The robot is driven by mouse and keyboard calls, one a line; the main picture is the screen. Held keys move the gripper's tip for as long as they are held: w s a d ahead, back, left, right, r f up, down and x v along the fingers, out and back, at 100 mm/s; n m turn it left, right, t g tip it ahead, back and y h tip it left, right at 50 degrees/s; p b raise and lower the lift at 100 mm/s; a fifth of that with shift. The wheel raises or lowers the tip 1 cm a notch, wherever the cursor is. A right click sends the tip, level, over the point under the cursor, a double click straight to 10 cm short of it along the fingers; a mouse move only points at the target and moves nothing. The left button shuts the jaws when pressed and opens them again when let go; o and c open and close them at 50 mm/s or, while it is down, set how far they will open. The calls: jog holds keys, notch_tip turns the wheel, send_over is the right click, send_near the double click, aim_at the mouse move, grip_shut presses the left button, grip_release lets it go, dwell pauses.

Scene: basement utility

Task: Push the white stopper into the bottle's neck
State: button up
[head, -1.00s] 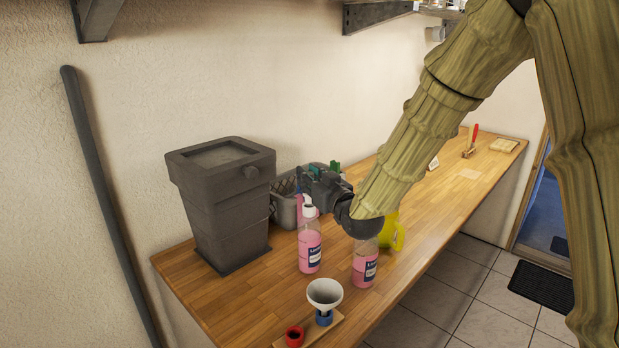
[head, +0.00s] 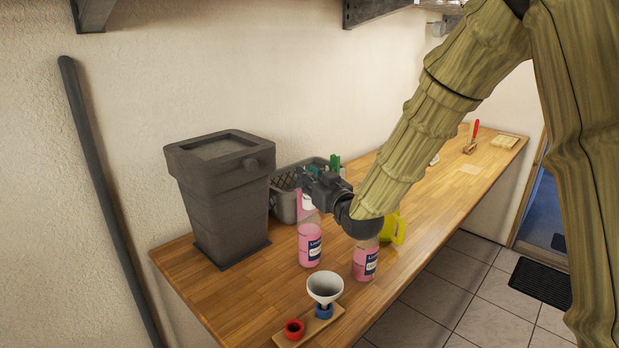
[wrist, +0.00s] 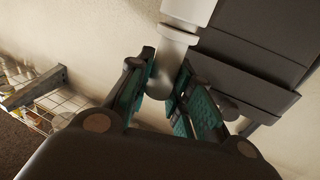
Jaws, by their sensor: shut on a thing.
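The white stopper (wrist: 172,62) is between the teal-padded fingers of my gripper (wrist: 165,88) in the wrist view, which are shut on it. In the head view my gripper (head: 304,182) is above the left pink bottle (head: 309,246), and the white stopper (head: 308,201) shows just below the fingers. The bottle stands upright on the counter. Whether the stopper touches the neck cannot be told, as the neck is blurred against what is behind. A second pink bottle (head: 365,263) stands to the right, its top hidden by my arm.
A wooden counter (head: 235,308) holds a dark grey bin (head: 222,200) at left and a grey basket (head: 284,205) behind the bottles. A white funnel (head: 325,287) and red cap (head: 294,329) sit on a small board in front. A yellow container (head: 399,229) is beyond the right bottle.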

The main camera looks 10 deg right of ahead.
jog(key=shift+f, duration=0.35)
jog(key=o, duration=1)
jog(key=v, duration=1.2)
jog(key=shift+d+r, duration=0.1)
